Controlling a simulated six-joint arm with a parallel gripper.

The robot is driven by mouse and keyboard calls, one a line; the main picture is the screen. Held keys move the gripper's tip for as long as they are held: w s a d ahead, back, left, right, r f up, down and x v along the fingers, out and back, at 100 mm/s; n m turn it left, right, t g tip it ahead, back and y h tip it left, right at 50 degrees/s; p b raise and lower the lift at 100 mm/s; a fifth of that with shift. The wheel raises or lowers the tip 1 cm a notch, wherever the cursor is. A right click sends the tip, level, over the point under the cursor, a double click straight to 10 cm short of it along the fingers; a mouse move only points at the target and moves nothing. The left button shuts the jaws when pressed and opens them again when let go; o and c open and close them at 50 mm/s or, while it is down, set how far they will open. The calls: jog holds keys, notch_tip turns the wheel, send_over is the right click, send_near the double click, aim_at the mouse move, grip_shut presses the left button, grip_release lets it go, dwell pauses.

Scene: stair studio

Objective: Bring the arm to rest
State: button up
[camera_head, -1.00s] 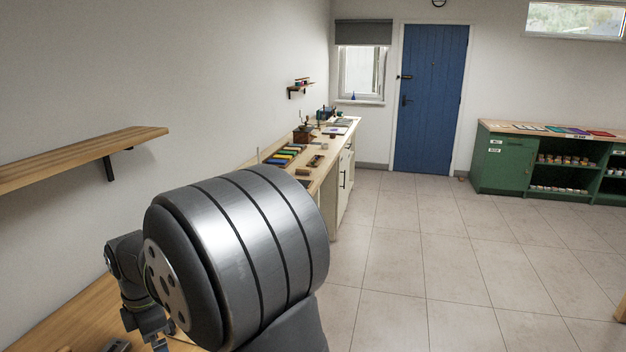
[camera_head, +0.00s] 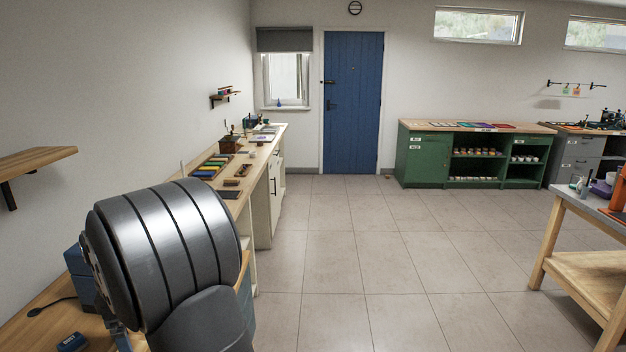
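My arm (camera_head: 165,260) fills the lower left of the head view as a large grey ribbed joint with a link below it. It is raised in front of the wooden bench (camera_head: 28,332) by the left wall. My gripper cannot be made out; the big joint covers the area behind it. Nothing held can be seen.
A blue box (camera_head: 80,268) and a small dark blue item (camera_head: 72,342) are on the near bench, close to my arm. A wall shelf (camera_head: 35,160) juts out at left. A long counter (camera_head: 262,160) with coloured items runs beyond. A wooden worktable (camera_head: 560,215) stands at right. The tiled floor (camera_head: 400,260) between is clear.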

dwell(0.4)
jog(key=s+a+r+m, duration=0.15)
jog(key=s+r, duration=0.25)
jog(key=s, duration=1.4)
jog(key=s+r+m, duration=0.3)
jog(key=s, duration=1.4)
notch_tip(320, 180, down, 10)
jog(key=shift+r, duration=0.2)
notch_tip(320, 180, up, 10)
jog(key=shift+s, duration=0.1)
jog(key=shift+c, duration=0.2)
